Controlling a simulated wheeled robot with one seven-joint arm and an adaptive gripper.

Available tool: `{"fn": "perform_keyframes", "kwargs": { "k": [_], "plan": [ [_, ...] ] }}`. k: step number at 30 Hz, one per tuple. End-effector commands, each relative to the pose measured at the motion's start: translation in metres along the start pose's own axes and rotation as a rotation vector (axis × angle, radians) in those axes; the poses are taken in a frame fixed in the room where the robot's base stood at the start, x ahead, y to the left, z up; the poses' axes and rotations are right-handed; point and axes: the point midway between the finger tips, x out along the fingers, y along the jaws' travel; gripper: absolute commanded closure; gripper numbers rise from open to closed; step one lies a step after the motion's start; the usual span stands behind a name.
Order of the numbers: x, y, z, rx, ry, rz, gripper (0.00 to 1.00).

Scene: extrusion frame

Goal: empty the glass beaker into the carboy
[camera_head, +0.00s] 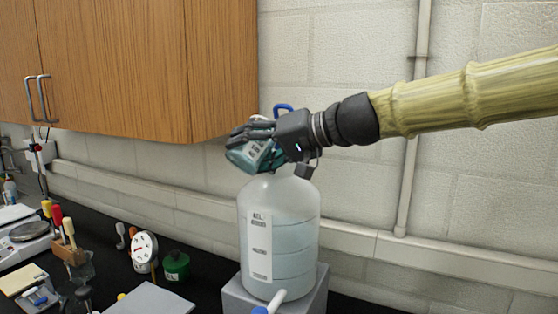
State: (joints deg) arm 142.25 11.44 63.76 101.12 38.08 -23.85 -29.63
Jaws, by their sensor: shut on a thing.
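The carboy (299,238) is a large translucent white bottle with a printed label, standing upright on a grey block. Pale liquid shows inside it, and a spigot with a blue tip is at its base. My gripper (262,137) is shut on the glass beaker (244,157), just above the carboy's top. The beaker looks tilted, with teal-tinted contents or glass. My fingers cover part of it, and the carboy's mouth is hidden behind the gripper and beaker. I cannot tell whether liquid is flowing.
A wooden wall cabinet (140,65) hangs to the left, close to my gripper. On the black bench are a green container (176,265), a round white dial (144,247), a tool holder (72,268) and a scale (25,240). A vertical pipe (412,150) runs up the wall.

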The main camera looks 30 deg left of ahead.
Motion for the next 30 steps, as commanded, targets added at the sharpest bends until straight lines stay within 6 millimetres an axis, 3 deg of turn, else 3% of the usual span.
{"fn": "perform_keyframes", "kwargs": {
  "k": [30],
  "plan": [
    [-0.0013,-0.0029,-0.0019,0.08,-0.012,-0.034,0.66]
  ]
}}
